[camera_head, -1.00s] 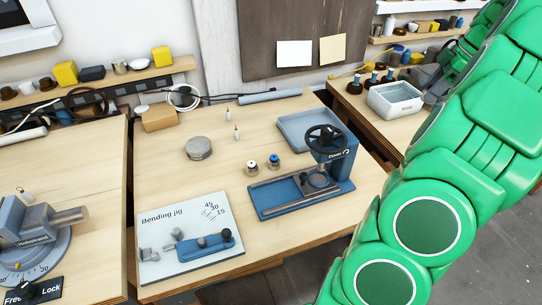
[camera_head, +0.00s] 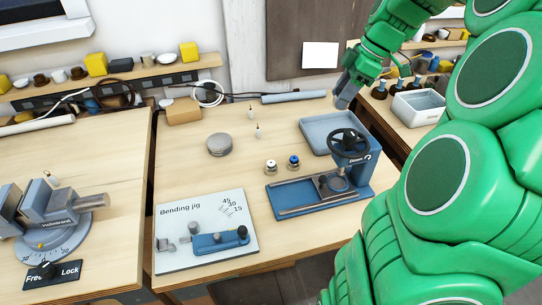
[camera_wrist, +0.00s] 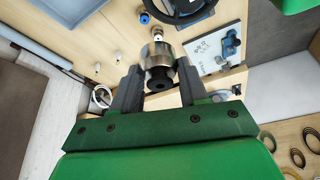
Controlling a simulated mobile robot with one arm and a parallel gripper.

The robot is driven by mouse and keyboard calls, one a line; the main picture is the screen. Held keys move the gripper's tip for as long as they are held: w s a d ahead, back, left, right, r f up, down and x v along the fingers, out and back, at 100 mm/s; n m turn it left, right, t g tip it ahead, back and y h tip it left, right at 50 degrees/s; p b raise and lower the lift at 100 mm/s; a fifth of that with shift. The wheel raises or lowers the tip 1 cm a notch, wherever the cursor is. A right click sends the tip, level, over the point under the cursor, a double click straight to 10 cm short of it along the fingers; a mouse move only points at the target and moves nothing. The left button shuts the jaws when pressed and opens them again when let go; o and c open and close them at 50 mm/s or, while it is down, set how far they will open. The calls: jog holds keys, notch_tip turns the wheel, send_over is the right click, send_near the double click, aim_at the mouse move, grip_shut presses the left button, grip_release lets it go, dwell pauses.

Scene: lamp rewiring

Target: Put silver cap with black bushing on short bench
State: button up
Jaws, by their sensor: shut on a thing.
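My gripper (camera_wrist: 158,68) is shut on the silver cap (camera_wrist: 157,50) with the black bushing (camera_wrist: 158,78), held between its two grey fingers in the wrist view. In the head view my gripper (camera_head: 346,90) is over the back right of the middle bench (camera_head: 190,150), by the blue-grey tray; the held part is too small there to make out. The middle bench stands between a left bench (camera_head: 95,150) and a right bench (camera_head: 385,108). I cannot tell by label which bench is the short one.
The middle bench carries a press (camera_head: 325,180) with a black handwheel, a blue-grey tray (camera_head: 318,123), a bending jig (camera_head: 215,228), a grey round disc (camera_head: 219,145), and two small fittings, one white-topped (camera_head: 271,167), one blue (camera_head: 294,162). Its front right strip is clear. A white bin (camera_head: 418,108) stands on the right bench.

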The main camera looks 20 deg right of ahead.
jog(key=s+a+f+n+g, duration=0.15)
jog(key=s+a, duration=0.25)
jog(key=a, duration=0.7)
jog(key=s+a+n, duration=0.2)
jog(key=s+a, duration=0.1)
jog(key=a, duration=0.8)
send_over(243, 177)
jog(key=s+d, duration=0.1)
jog(key=d, duration=0.1)
jog(key=f, duration=2)
jog(key=shift+s+a+f, duration=0.15)
jog(key=shift+s, duration=0.05)
jog(key=shift+w+f, duration=0.65)
jog(key=shift+f, duration=1.65)
